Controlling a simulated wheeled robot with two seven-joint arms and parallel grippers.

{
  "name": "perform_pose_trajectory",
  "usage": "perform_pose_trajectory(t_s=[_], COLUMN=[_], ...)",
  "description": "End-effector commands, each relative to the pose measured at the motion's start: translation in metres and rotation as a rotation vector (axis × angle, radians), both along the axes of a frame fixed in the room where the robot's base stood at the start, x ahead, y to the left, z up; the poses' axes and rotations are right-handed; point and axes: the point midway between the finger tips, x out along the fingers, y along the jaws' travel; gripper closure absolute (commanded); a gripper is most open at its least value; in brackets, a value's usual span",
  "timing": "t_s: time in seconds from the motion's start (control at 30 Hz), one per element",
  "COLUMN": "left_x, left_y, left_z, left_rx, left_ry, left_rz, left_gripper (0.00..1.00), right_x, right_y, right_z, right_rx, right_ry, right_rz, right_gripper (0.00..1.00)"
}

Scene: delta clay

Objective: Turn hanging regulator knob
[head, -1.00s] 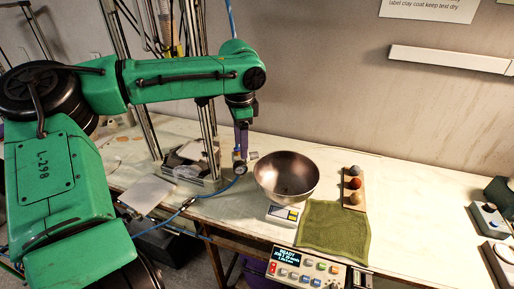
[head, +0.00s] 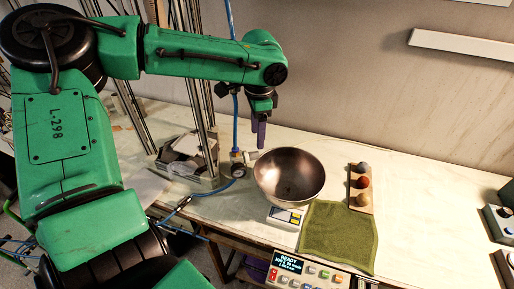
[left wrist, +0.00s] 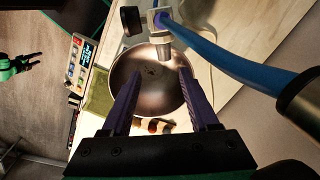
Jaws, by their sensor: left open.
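The hanging regulator is a small metal fitting with a round dark gauge or knob (head: 238,170), at the end of a blue hose in the head view. It stands left of the steel bowl (head: 289,177). In the left wrist view, its metal body (left wrist: 160,22) and black round part (left wrist: 130,20) are near the top edge, with the blue hose running right. My left gripper (head: 259,143), with purple fingers, points down just right of and above the regulator. Its fingers (left wrist: 160,82) are apart, with nothing between them. Whether the black part is the knob or the gauge is unclear.
A green mat (head: 338,240), a board with balls (head: 361,187) and a control box (head: 300,270) lie around the bowl. Metal posts (head: 200,100) stand at left. A small green and black part (left wrist: 22,64), possibly my right gripper, shows at the wrist view's left edge.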

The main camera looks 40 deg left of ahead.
Motion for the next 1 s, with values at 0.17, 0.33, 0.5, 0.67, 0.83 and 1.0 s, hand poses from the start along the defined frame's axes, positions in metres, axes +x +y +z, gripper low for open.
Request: perform_pose_trajectory(t_s=[0.17, 0.33, 0.5, 0.67, 0.83, 1.0], left_x=[0.001, 0.004, 0.005, 0.005, 0.005, 0.005], left_y=[0.004, 0.006, 0.007, 0.007, 0.007, 0.007], left_z=[-0.045, -0.072, -0.078, -0.078, -0.078, -0.078], left_rx=[0.001, 0.001, 0.001, 0.001, 0.001, 0.003], left_ry=[0.007, 0.003, -0.001, -0.001, -0.001, -0.002], left_rz=[0.001, 0.000, 0.001, 0.001, 0.001, 0.000], left_gripper=[0.39, 0.39, 0.39, 0.51, 1.00, 1.00], right_x=[-0.002, 0.011, 0.014, 0.011, 0.009, 0.009], right_y=[-0.005, -0.003, 0.002, 0.006, 0.006, 0.006], right_z=[0.012, 0.017, 0.016, 0.016, 0.015, 0.014], right_rx=[-0.007, -0.004, 0.004, 0.008, 0.009, 0.008], right_ry=[0.004, -0.018, -0.023, -0.019, -0.016, -0.015], right_rz=[-0.001, -0.001, -0.003, -0.002, -0.001, 0.000], right_gripper=[0.40, 0.40, 0.40, 0.40, 0.40, 0.40])
